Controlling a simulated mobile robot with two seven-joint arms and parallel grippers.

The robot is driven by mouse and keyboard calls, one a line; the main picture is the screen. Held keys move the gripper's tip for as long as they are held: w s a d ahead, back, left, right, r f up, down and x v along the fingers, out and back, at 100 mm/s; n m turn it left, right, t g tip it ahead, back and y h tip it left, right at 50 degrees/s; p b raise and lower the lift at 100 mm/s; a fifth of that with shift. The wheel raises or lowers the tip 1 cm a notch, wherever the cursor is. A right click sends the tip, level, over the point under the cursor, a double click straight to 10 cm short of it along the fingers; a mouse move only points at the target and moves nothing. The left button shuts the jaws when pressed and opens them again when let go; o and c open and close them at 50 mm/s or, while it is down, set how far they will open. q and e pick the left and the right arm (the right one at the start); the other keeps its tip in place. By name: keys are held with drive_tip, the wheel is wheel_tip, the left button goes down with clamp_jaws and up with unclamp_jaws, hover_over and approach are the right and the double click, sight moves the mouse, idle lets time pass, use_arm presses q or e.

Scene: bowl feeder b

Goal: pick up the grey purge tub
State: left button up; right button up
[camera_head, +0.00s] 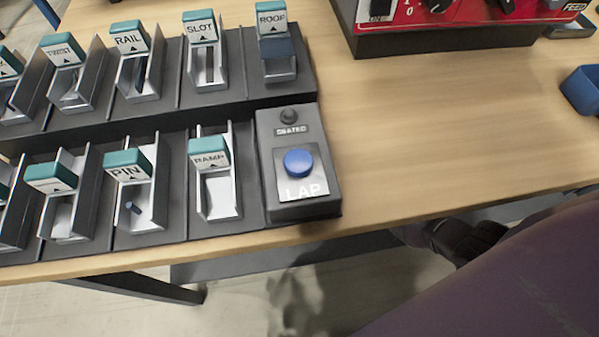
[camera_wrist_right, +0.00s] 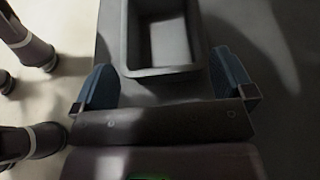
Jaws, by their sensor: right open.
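The grey purge tub (camera_wrist_right: 166,72) shows in the right wrist view, at the top middle. It is an open, dark grey rectangular tub with a thick rim, and its far end is cut off by the picture's edge. My right gripper (camera_wrist_right: 163,60) is open, with one blue finger to the left of the tub and one to the right. Gaps show between the fingers and the tub's sides; I cannot tell the height difference. I do not see the tub in the head view. My left gripper is in neither view.
In the head view, a wooden table (camera_head: 430,130) holds labelled dark racks (camera_head: 178,75), a box with a blue LAP button (camera_head: 298,162), a red control panel (camera_head: 450,12) and a blue bin (camera_head: 583,90). The table's middle right is clear.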

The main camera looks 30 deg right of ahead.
drive_tip(key=x, duration=0.4)
drive_tip(key=shift+w+a+b, duration=0.2)
drive_tip(key=shift+a+b, duration=0.1)
drive_tip(key=shift+b, duration=0.05)
drive_tip(key=shift+w+a+f, duration=0.1)
drive_tip(key=shift+a, duration=0.15)
drive_tip(key=c, duration=0.7)
drive_tip(key=shift+w+r+p, duration=0.15)
drive_tip(key=shift+r+p, duration=0.15)
drive_tip(key=shift+r, duration=0.2)
use_arm(q)
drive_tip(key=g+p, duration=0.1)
drive_tip(key=p, duration=0.3)
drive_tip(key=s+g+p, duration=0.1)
drive_tip(key=p, duration=0.3)
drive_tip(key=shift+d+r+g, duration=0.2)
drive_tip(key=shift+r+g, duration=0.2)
use_arm(e)
wheel_tip(320, 180, up, 19)
